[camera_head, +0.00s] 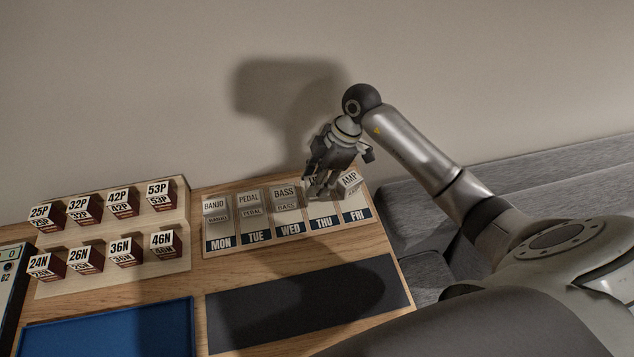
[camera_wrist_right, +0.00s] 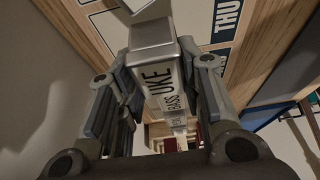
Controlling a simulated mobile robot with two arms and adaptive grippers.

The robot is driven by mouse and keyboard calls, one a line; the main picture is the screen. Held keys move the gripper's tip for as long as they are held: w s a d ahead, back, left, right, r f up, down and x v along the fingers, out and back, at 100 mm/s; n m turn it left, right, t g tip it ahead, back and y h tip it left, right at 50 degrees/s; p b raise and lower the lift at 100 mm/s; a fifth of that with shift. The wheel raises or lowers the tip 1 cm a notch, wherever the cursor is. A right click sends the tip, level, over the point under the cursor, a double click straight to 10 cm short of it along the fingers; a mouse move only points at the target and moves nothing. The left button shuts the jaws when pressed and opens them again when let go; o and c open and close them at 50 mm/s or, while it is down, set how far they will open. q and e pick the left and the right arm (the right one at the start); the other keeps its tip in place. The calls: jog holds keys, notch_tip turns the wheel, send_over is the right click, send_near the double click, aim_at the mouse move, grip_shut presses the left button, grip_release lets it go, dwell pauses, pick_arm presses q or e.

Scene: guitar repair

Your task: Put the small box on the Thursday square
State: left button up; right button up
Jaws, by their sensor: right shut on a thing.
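The day board (camera_head: 262,240) lies on the wooden table with squares MON, TUE, WED, THU and FRI. My right gripper (camera_head: 318,188) is over the Thursday square (camera_head: 322,221), shut on a small pale box marked UKE (camera_wrist_right: 160,76). The fingers (camera_wrist_right: 160,65) stand on both sides of it in the right wrist view. The THU label also shows in the right wrist view (camera_wrist_right: 228,18). My left gripper is not in view.
Boxes marked BANJO (camera_head: 215,207), PEDAL (camera_head: 249,201) and BASS (camera_head: 285,195) stand left of the gripper, and AMP (camera_head: 349,182) stands close at its right. A rack (camera_head: 105,219) holds several number blocks. A dark mat (camera_head: 300,305) and blue tray (camera_head: 110,330) lie in front.

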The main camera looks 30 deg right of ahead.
jog(key=shift+f, duration=0.85)
jog(key=shift+f, duration=0.1)
jog(key=o, duration=1.1)
jog(key=b+v, duration=0.1)
jog(key=v, duration=1.1)
